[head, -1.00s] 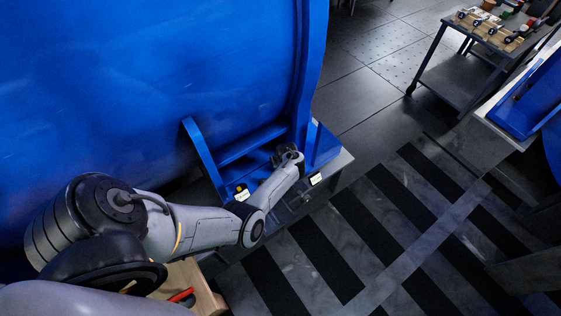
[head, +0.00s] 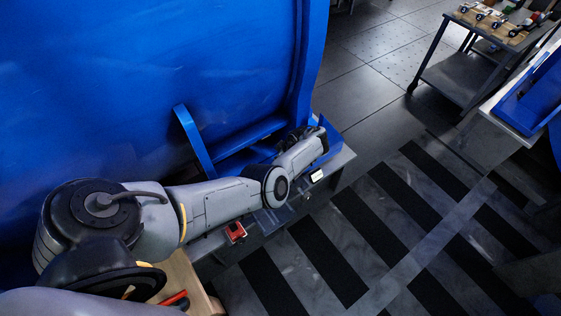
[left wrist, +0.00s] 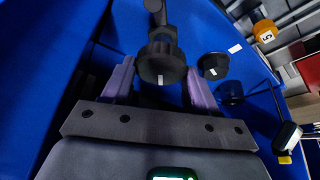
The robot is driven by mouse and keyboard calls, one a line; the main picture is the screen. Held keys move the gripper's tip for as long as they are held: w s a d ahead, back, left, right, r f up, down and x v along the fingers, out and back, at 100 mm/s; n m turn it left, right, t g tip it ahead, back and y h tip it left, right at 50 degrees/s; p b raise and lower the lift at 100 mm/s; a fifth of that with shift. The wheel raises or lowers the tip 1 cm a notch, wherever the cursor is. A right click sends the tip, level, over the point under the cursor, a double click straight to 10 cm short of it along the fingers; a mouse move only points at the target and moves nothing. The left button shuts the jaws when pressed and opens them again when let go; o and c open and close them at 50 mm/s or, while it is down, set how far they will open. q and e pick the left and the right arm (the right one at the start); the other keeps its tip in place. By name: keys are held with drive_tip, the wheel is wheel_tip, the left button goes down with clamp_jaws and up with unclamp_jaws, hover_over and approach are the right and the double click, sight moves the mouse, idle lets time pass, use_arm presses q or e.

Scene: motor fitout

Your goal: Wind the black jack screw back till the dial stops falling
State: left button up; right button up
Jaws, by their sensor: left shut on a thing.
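My left gripper (left wrist: 160,78) has its two purplish fingers on either side of the black jack screw (left wrist: 160,62), shut on its round black head. The screw's shaft runs up beyond the fingers against the blue motor foot (left wrist: 65,50). In the head view my left arm reaches along the foot of the big blue motor (head: 150,60), and the arm hides most of the gripper and screw. A small box with a white face (head: 316,175), possibly the dial, sits just right of my wrist. Its reading is not legible. My right gripper is not in view.
A red box (head: 235,232) lies below my arm. A cart with parts (head: 480,50) stands far right; the striped floor (head: 400,230) between is clear.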

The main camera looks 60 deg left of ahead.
use_arm(q)
drive_tip(key=shift+r+n, duration=0.15)
drive_tip(key=shift+n, duration=0.15)
drive_tip(key=o, duration=1.1)
drive_tip(key=shift+c, duration=0.2)
drive_tip(key=p+v, duration=0.5)
drive_tip(key=v, duration=0.5)
drive_tip(key=shift+w+r+p, duration=0.2)
drive_tip(key=shift+r+p, duration=0.1)
drive_tip(key=shift+p, duration=0.05)
drive_tip(key=shift+d, duration=0.1)
idle(0.4)
